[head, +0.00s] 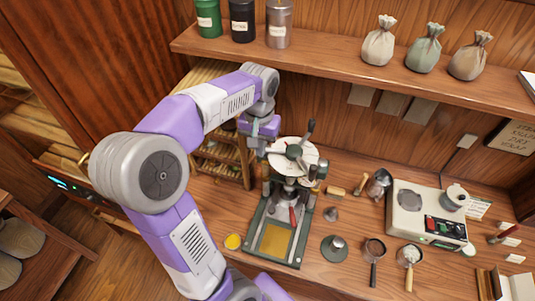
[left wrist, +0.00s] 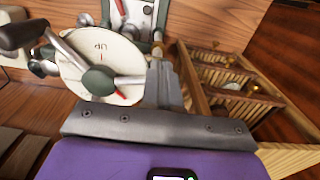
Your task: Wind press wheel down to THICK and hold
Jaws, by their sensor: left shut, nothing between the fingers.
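The press (head: 268,225) stands on the bench with a green frame and a brass-coloured plate at its base. On top is its white wheel disc (head: 283,160), with a green hub, metal spokes and a dark handle knob (head: 311,126). In the left wrist view the disc (left wrist: 117,58) carries upside-down lettering, the hub (left wrist: 98,81) and a knob (left wrist: 22,35). My left gripper (head: 256,143) is shut and empty at the disc's left. Its fingers (left wrist: 164,82) are by a spoke's end; I cannot tell whether they touch. No THICK mark is readable. My right gripper is out of view.
A wooden rack (head: 222,160) stands left of the press. A shelf (head: 330,62) with canisters and cloth bags overhangs the back.

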